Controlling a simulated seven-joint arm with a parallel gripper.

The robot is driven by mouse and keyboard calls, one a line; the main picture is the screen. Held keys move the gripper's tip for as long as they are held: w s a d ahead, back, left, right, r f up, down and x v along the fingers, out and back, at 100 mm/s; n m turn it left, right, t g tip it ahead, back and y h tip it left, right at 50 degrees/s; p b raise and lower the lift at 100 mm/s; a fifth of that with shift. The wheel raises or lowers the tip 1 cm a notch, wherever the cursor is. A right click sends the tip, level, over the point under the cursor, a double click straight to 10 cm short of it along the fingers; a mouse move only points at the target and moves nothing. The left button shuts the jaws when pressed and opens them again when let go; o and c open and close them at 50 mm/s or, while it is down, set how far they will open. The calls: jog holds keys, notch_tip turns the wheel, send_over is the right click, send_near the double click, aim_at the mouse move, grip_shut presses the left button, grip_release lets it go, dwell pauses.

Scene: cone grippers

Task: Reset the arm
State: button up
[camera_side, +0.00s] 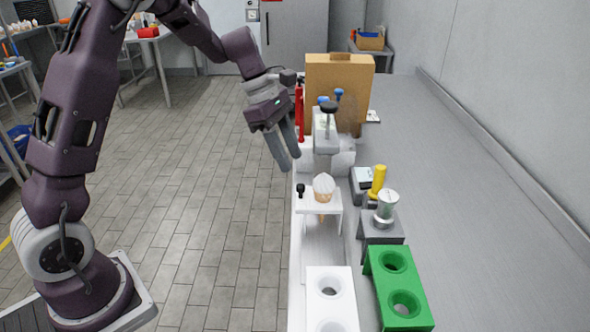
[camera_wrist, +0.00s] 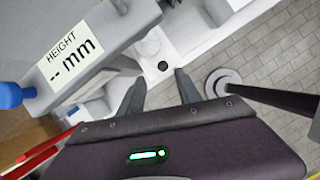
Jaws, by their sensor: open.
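My gripper (camera_side: 285,150) is open and empty. It hangs in the air over the left edge of the bench, beside the grey height gauge (camera_side: 325,130). Its two fingers also show in the wrist view (camera_wrist: 157,88), apart with nothing between them. The gauge's "HEIGHT -- mm" label (camera_wrist: 72,60) shows at the left of the wrist view. A cone with a white top (camera_side: 324,187) stands upright in a small white stand (camera_side: 305,206), nearer the side camera than my gripper.
A white holder (camera_side: 315,278) and a green holder (camera_side: 417,310), both with round holes, stand at the front. A metal cylinder (camera_side: 387,204) and a yellow-handled device (camera_side: 378,180) stand to the right. A cardboard box (camera_side: 340,75) is behind. The bench's right side (camera_side: 480,220) is clear.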

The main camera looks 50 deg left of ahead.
jog(key=shift+s+a+r, duration=0.1)
jog(key=shift+r, duration=0.25)
jog(key=s+d+r+m+t+y, duration=0.1)
jog(key=s+d+r+m, duration=0.2)
jog(key=s+r+m, duration=0.3)
jog(key=s+d+r+m+y, duration=0.1)
jog(key=s+d+r+m, duration=0.25)
jog(key=s+m, duration=0.4)
jog(key=s+m+t+y, duration=0.2)
jog(key=s+m, duration=0.7)
jog(key=s, duration=0.5)
jog(key=shift+s+a+f+t, duration=0.25)
jog(key=shift+s+a+t, duration=0.1)
jog(key=shift+a+t, duration=0.05)
